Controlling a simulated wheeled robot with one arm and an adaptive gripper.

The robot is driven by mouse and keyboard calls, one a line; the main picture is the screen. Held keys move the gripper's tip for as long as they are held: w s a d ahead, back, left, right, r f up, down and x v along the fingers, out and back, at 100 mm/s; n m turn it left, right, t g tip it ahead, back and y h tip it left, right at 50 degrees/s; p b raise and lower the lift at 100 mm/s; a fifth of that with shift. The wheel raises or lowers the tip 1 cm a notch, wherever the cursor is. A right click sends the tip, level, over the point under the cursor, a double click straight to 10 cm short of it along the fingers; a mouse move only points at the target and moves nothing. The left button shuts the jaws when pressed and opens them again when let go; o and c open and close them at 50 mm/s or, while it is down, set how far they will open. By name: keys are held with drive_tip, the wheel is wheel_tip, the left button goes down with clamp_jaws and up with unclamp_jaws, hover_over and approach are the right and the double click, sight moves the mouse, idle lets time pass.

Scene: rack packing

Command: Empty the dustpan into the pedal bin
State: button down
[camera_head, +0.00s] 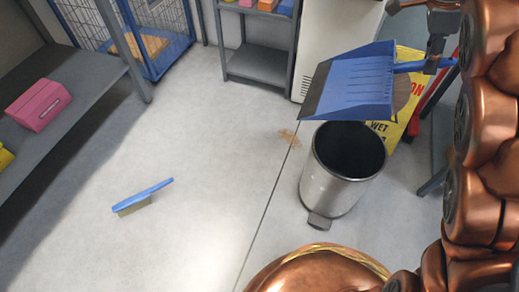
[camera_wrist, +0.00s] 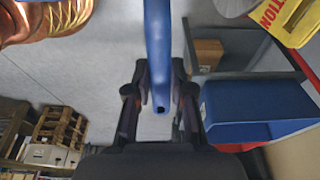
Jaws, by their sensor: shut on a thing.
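The blue dustpan (camera_head: 352,84) with a dark grey lip is in the air above the pedal bin (camera_head: 328,195), its lip toward the left. I see no debris on its visible face. My gripper (camera_head: 437,58) is shut on its handle at the right; in the wrist view the blue handle (camera_wrist: 157,45) runs between the fingers of my gripper (camera_wrist: 160,88). The bin is a metal cylinder with a dark open mouth, its pedal toward me. The dustpan's lip and lower edge are above and behind the mouth; I cannot tell the exact height.
A blue brush (camera_head: 145,196) lies on the floor at left. A brown smear of debris (camera_head: 289,138) is on the floor beside the bin. A yellow caution sign (camera_head: 408,62) stands behind the bin.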

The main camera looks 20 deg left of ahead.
wheel_tip(320, 180, up, 3)
drive_tip(key=y+p, duration=0.1)
drive_tip(key=y, duration=0.1)
drive_tip(key=y+p, duration=0.1)
drive_tip(key=p, duration=0.1)
drive_tip(key=shift+r+y, duration=0.2)
drive_tip(key=shift+y, duration=0.2)
drive_tip(key=shift+r+y+p, duration=0.15)
drive_tip(key=shift+y+p, duration=0.35)
drive_tip(key=shift+p, duration=0.1)
idle(0.6)
drive_tip(key=shift+w+d+f+n, duration=0.2)
drive_tip(key=shift+w+f+n, duration=0.1)
drive_tip(key=shift+f+n, duration=0.55)
drive_tip(key=w+d+f+n+g+h, duration=0.2)
drive_tip(key=w+f+n, duration=0.2)
drive_tip(key=f+n, duration=0.85)
drive_tip(key=s+r+n+p, duration=0.1)
drive_tip(key=r+n+p, duration=0.1)
drive_tip(key=r+p, duration=1.1)
drive_tip(key=s+r+n+p, duration=0.1)
drive_tip(key=s+r+p, duration=0.1)
drive_tip(key=r+p, duration=1.2)
drive_tip(key=p, duration=0.9)
drive_tip(key=shift+s+n, duration=0.15)
drive_tip(key=shift+n, duration=0.25)
drive_tip(key=shift+d, duration=0.1)
